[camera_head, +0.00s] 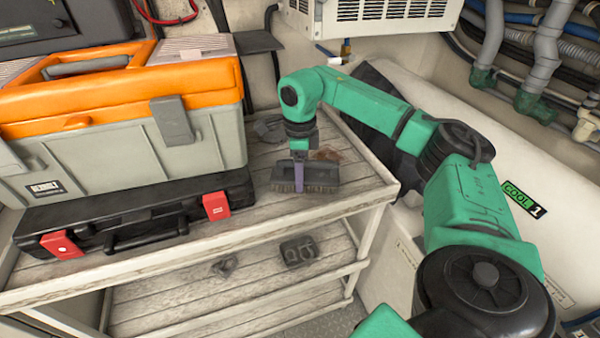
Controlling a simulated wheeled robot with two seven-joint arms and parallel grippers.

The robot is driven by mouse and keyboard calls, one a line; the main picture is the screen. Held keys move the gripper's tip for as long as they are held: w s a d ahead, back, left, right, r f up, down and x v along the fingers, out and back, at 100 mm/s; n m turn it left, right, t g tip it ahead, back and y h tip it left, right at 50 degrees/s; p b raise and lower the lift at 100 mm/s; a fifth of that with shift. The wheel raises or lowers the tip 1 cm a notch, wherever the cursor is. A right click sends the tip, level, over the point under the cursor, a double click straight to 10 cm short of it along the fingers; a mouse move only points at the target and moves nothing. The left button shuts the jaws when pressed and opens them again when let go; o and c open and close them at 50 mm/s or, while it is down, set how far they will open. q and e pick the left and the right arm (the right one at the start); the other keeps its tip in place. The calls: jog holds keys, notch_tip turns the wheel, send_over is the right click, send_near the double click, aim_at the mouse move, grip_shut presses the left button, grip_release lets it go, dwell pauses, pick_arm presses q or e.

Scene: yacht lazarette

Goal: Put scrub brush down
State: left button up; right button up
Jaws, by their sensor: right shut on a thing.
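The scrub brush (321,178) has a dark grey block with bristles below and a purple strip at its middle. It is at the right end of the shelf unit's top board (262,205). My right gripper (299,172) comes down from above and is shut on the brush. The bristles are at or just above the board; I cannot tell whether they touch it. The gripper and wrist hide part of the brush's back. My left gripper is not in view.
An orange and grey toolbox (110,150) stands on a black case (135,222) left of the brush. A small grey item (268,128) lies behind it. Dark items (299,251) lie on the lower shelf. A white tank (540,190) is at right.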

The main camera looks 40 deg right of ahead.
jog(key=shift+f, duration=0.3)
jog(key=shift+f, duration=0.15)
jog(key=o, duration=1.4)
jog(key=shift+o, duration=0.2)
notch_tip(320, 180, up, 12)
jog(key=shift+r, duration=0.2)
